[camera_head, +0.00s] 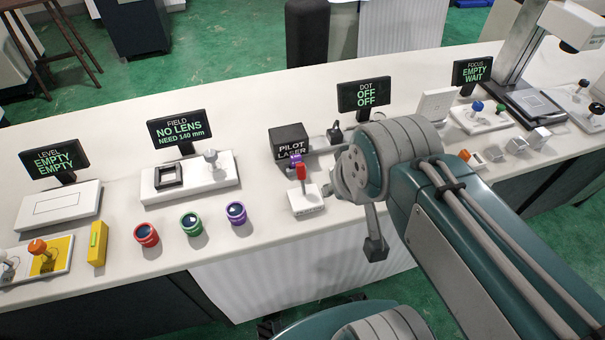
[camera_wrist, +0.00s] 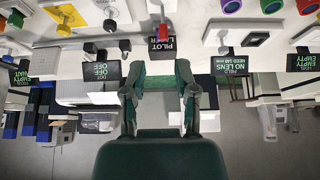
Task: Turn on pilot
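The black box labelled PILOT LASER (camera_head: 290,142) stands on the white bench, left of my arm. In front of it is a small white switch base (camera_head: 308,206) with an upright red lever (camera_head: 301,172). A purple part (camera_head: 296,159) shows between lever and box. The wrist view is upside down and shows the laser box (camera_wrist: 163,47) and red lever (camera_wrist: 163,31) beyond my fingers. My gripper (camera_wrist: 161,70) is open and empty, apart from the lever. In the head view my arm hides most of the gripper.
The DOT display (camera_head: 363,94) reads OFF OFF. The FIELD display (camera_head: 178,131) reads NO LENS. Red (camera_head: 146,235), green (camera_head: 191,223) and blue-topped purple (camera_head: 236,212) cylinders stand left of the switch. Bench between cylinders and switch is clear.

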